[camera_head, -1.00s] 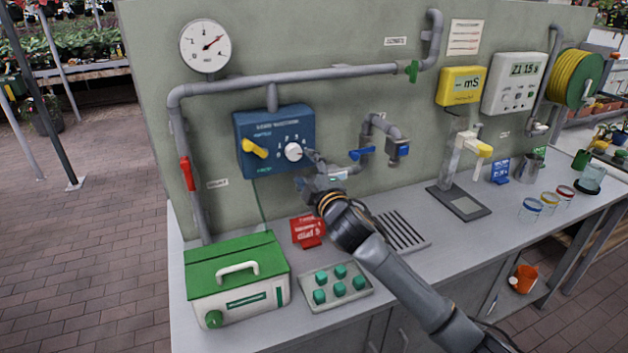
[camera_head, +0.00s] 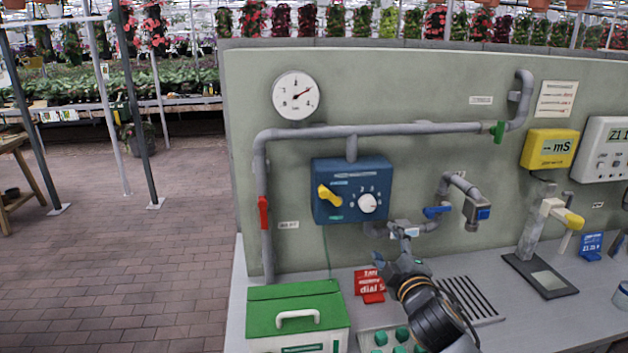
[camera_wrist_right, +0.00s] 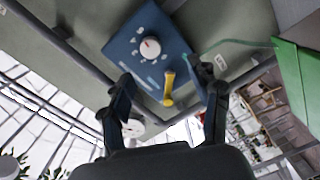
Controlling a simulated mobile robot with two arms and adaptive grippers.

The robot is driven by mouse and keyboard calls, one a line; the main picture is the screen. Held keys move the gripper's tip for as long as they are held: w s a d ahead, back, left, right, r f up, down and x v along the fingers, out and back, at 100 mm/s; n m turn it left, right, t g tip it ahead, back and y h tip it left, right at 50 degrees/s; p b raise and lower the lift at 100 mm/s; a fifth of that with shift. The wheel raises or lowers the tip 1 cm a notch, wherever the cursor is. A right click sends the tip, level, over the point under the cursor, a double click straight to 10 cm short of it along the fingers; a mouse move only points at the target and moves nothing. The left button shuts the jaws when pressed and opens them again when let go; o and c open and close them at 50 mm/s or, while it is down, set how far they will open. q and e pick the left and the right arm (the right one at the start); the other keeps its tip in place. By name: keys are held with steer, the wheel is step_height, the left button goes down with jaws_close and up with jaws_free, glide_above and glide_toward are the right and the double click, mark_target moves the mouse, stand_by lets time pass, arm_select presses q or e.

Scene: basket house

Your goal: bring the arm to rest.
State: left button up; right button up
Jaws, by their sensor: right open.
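My right arm reaches up from the lower right in the head view. Its gripper (camera_head: 388,248) is open and empty, in front of the wall panel. It is below and to the right of the blue control box (camera_head: 325,207) and apart from it. The box carries a white dial (camera_head: 367,203) and a yellow lever (camera_head: 329,196). In the right wrist view the two dark fingers stand apart (camera_wrist_right: 165,76), with the white dial (camera_wrist_right: 150,48) and yellow lever (camera_wrist_right: 169,86) seen beyond them. My left gripper is not in view.
A red sign (camera_head: 369,286), a green-lidded box (camera_head: 295,306) and a tray of green knobs (camera_head: 368,340) are on the bench near my arm. A blue-handled tap (camera_head: 438,211) is to the right of the gripper. A drain grate (camera_head: 470,298) lies behind the forearm.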

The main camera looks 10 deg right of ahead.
steer(key=s+a+f+m+g, duration=0.1)
steer(key=s+f+m+g, duration=0.5)
steer(key=s+f, duration=1.1)
steer(key=s+a+f+m+g, duration=0.1)
steer(key=s+f+m+g, duration=0.25)
steer(key=s, duration=0.75)
steer(key=s+f+m+g, duration=0.2)
steer(key=s+f+g, duration=0.25)
steer(key=s, duration=0.55)
steer(key=s+f+g, duration=0.1)
steer(key=s+f, duration=0.2)
steer(key=f, duration=2.7)
steer(key=s+d+f+g, duration=0.1)
steer(key=s+d+f, duration=0.1)
steer(key=s+f, duration=1.1)
steer(key=s, duration=0.3)
steer(key=shift+d+f, duration=0.15)
steer(key=shift+d, duration=0.25)
